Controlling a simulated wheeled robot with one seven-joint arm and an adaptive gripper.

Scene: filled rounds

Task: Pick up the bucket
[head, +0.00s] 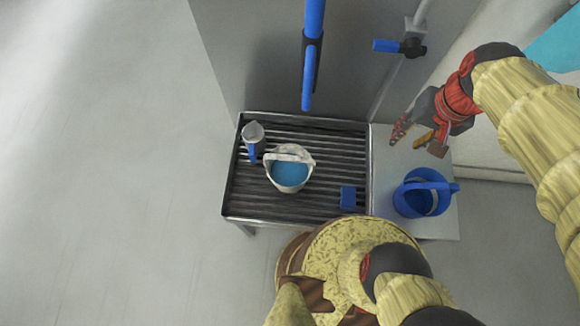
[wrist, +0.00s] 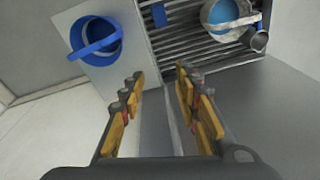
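A pale grey-white bucket (head: 290,185) stands upright on a dark slatted rack, with blue liquid inside and its handle arched over the top. It also shows at the top of the wrist view (wrist: 207,18). A blue bucket-like vessel (head: 409,205) with a blue handle stands on the pale side ledge to the right. It also shows at the upper left of the wrist view (wrist: 83,33). My gripper (head: 418,138) is open and empty above the ledge, apart from both vessels. In the wrist view its fingers (wrist: 160,75) are spread with nothing between them.
The rack (head: 335,150) has a raised rim and also bears a grey cup (head: 253,132) at its back left and a blue block (head: 348,198) at its front right. A blue vertical pipe (head: 313,50) and a blue-handled tap (head: 400,47) stand behind. Floor at left is clear.

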